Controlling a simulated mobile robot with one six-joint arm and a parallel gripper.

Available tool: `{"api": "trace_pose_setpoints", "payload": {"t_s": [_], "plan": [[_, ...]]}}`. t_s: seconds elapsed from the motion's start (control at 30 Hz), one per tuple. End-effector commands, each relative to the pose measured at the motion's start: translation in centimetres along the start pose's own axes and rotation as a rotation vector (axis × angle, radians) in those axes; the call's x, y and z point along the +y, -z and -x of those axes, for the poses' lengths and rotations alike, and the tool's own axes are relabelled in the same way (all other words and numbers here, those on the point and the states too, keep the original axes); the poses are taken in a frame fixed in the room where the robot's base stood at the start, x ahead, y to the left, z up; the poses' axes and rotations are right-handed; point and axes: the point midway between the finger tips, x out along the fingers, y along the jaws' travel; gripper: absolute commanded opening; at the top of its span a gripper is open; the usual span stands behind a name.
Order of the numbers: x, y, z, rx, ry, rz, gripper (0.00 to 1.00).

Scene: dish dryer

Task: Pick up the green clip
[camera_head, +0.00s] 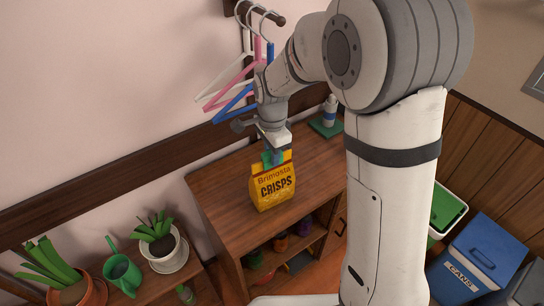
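A yellow crisps bag (272,188) stands upright on the wooden cabinet top (228,190). A green clip (286,156) shows at the top edge of the bag, partly hidden by my gripper. My gripper (272,157) points down right at the top of the bag, over the clip. Its fingertips are small and dark here, and I cannot tell whether they are apart or closed on the clip.
Hangers in white, pink and blue (232,85) hang from a wall hook close beside my arm. Potted plants (158,240) and a green watering can (122,272) are at left; bins (475,260) at right.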

Motion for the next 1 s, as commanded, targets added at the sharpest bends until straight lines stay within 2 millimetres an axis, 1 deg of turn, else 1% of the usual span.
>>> {"api": "trace_pose_setpoints", "payload": {"t_s": [0.03,0.2,0.27,0.47,0.57,0.67,0.9,1.0], "plan": [[0.0,0.0,0.0,0.0,0.0,0.0,0.18],[0.0,0.0,0.0,0.0,0.0,0.001,0.04],[0.0,0.0,0.0,0.0,0.0,0.001,0.0],[0.0,-0.1,0.1,0.0,0.001,0.001,0.0],[-0.1,0.0,0.6,0.001,0.003,0.001,0.0],[-0.1,0.0,1.9,0.001,0.006,0.001,0.0],[-0.1,-0.1,6.7,0.001,0.005,0.002,0.0],[-0.1,-0.1,8.4,0.001,0.004,0.002,0.0]]}}
